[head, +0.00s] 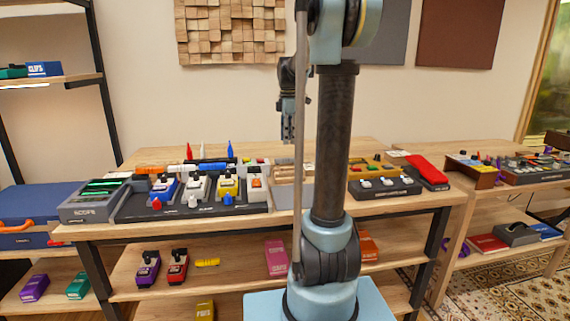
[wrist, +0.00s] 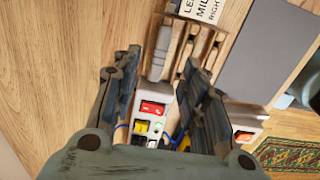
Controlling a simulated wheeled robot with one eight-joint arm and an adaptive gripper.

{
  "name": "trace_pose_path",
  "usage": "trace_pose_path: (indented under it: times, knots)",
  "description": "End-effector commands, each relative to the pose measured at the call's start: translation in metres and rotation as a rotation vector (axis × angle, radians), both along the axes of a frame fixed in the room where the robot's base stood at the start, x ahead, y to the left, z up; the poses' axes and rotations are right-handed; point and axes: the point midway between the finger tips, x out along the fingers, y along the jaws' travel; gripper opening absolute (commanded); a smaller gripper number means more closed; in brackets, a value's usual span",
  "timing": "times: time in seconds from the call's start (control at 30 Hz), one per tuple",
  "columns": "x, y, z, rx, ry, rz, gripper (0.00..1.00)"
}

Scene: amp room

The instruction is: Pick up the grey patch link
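My gripper (wrist: 162,65) is open in the wrist view, its two dark fingers apart, with no object held between them. In the head view my gripper (head: 289,138) hangs above the back of the table, left of my arm column. Below the fingers in the wrist view is a pale unit with a red block (wrist: 152,108) and a yellow block (wrist: 141,127). Blue cord-like pieces show beside it, partly hidden by the fingers.
A slotted wooden rack (wrist: 158,55) stands beside a grey mat (wrist: 265,50). A label card (wrist: 208,10) lies by the rack. The pedalboard (head: 140,212) is at the table's left, with a black switch unit (head: 385,190) at the right. Bare wood lies left of the fingers.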

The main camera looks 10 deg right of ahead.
Motion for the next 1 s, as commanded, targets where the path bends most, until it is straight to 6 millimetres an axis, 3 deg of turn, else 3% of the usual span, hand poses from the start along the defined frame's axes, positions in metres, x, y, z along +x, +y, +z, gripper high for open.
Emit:
trace_pose_path:
  times: [0.13,0.47,0.73,1.0]
  knots:
    - [0.0,0.0,-0.021,0.0,0.0,0.0,0.4]
    - [0.0,0.004,-0.042,0.0,0.0,0.001,0.4]
    - [0.0,0.011,-0.076,0.0,0.0,0.0,0.4]
    - [-0.001,0.011,-0.085,0.0,0.0,0.001,0.4]
